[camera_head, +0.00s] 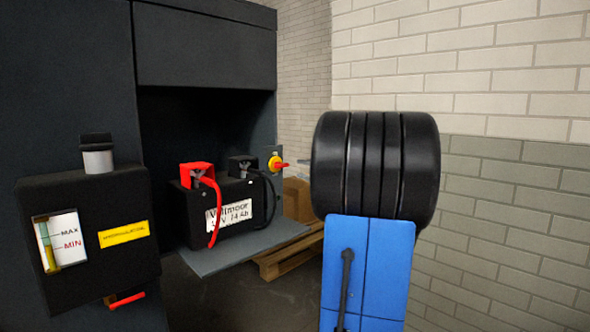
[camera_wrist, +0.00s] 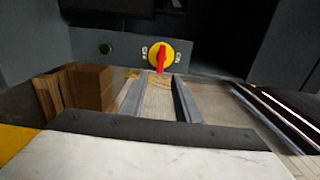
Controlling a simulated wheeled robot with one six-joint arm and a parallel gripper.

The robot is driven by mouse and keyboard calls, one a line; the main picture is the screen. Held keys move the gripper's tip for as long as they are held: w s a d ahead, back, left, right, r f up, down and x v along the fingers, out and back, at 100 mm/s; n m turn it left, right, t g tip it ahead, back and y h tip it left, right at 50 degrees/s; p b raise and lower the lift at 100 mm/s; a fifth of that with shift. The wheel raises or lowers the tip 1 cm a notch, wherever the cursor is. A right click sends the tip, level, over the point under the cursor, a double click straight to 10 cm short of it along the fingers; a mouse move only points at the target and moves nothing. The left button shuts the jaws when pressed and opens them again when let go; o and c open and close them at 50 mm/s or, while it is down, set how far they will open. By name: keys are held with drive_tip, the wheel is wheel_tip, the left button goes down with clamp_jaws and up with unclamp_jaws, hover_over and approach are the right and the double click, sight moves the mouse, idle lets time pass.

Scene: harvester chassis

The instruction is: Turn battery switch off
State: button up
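The battery switch (camera_head: 274,164) is a yellow disc with a red handle on a dark panel, right of the battery in the head view. In the wrist view the switch (camera_wrist: 154,49) is near the top middle, and its red handle (camera_wrist: 161,58) stands roughly upright. My gripper (camera_wrist: 158,86) is open, with two grey fingers apart and nothing between them. The fingers point at the switch from in front, and a gap to the handle seems to remain. In the head view my arm hides most of the gripper.
A black battery (camera_head: 232,207) with red and black cables sits on a grey shelf (camera_head: 250,249) left of the switch. A black reservoir box (camera_head: 100,270) is further left. A wooden pallet (camera_head: 283,262) lies below, with brown boxes (camera_wrist: 92,88).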

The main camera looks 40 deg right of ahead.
drive_tip(key=s, duration=0.9)
drive_tip(key=shift+s, duration=0.2)
drive_tip(key=w+a+f+n+g+y, duration=0.1)
drive_tip(key=a+f+n+g+y, duration=0.2)
drive_tip(key=a, duration=0.7)
drive_tip(key=a+f+n+g+y, duration=0.15)
drive_tip(key=a+f, duration=0.35)
drive_tip(key=a, duration=0.6)
drive_tip(key=w+a+f+n+g+y, duration=0.1)
drive_tip(key=a+f+n+g, duration=0.25)
drive_tip(key=a, duration=0.65)
drive_tip(key=s+a+f+n+g+h, duration=0.1)
drive_tip(key=s+a+f+n+g, duration=0.3)
drive_tip(key=s+a+f, duration=0.7)
drive_tip(key=s+f+n+h, duration=0.2)
drive_tip(key=s+n, duration=0.1)
drive_tip(key=s, duration=0.1)
drive_tip(key=s+a+f+n+g+h, duration=0.1)
drive_tip(key=s+f+n+h, duration=0.1)
drive_tip(key=s, duration=0.3)
drive_tip(key=shift+a+n, duration=0.3)
drive_tip(key=shift+n, duration=0.3)
